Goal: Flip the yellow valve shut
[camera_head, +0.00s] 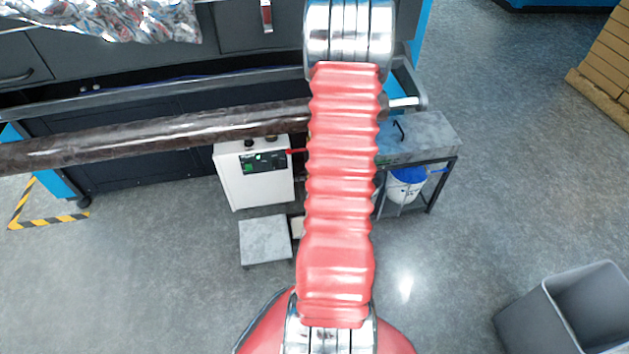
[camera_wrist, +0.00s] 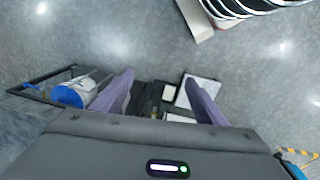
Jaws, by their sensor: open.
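I cannot make out a yellow valve in either view. In the head view my own red arm covers the middle of the scene, and my gripper is hidden. In the wrist view my gripper (camera_wrist: 160,88) has its two purple fingers spread apart, with nothing held between them. Beyond and between the fingers are dark and white shapes, too small to name surely. A white box with a dark control panel (camera_head: 254,177) stands left of my arm in the head view. A short red piece shows at its upper right, partly behind the arm.
A long dark roll (camera_head: 150,138) spans the left of the head view before a dark machine. A grey-topped stand (camera_head: 425,135) with a blue-and-white bucket (camera_head: 405,188) is right of my arm. A grey bin (camera_head: 525,325) stands lower right. Floor between them is clear.

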